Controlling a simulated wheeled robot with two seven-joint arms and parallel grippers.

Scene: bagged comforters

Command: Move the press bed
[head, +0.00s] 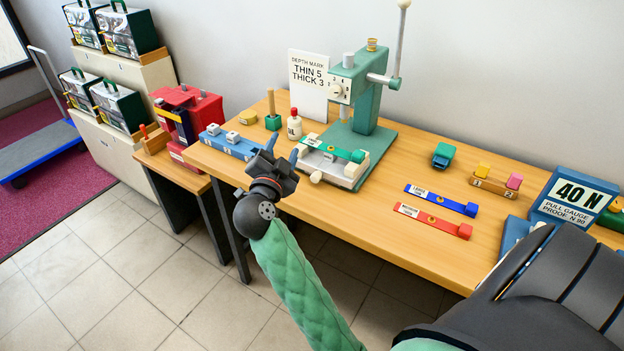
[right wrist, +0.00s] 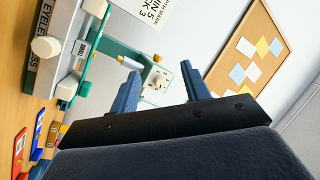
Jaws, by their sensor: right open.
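The green press (head: 362,95) stands on a green base plate on the wooden table. Its pale bed (head: 352,171) sits low at the front, with a green bar (head: 333,148) across it and a white round knob (head: 315,177) at the front edge. The right wrist view shows the bed (right wrist: 62,62) and its knob (right wrist: 46,47) at upper left, turned sideways. My right gripper (head: 283,149) is open and empty, with blue fingers apart, just left of the bed near the table's front edge. It also shows in the right wrist view (right wrist: 160,90). My left gripper is out of view.
A blue block fixture (head: 230,145) and a small white bottle (head: 294,125) stand left of the press. Blue (head: 440,200) and red (head: 432,220) bars lie to the right. A blue 40 N gauge (head: 570,195) stands at far right. Bagged comforters (head: 120,105) sit at left.

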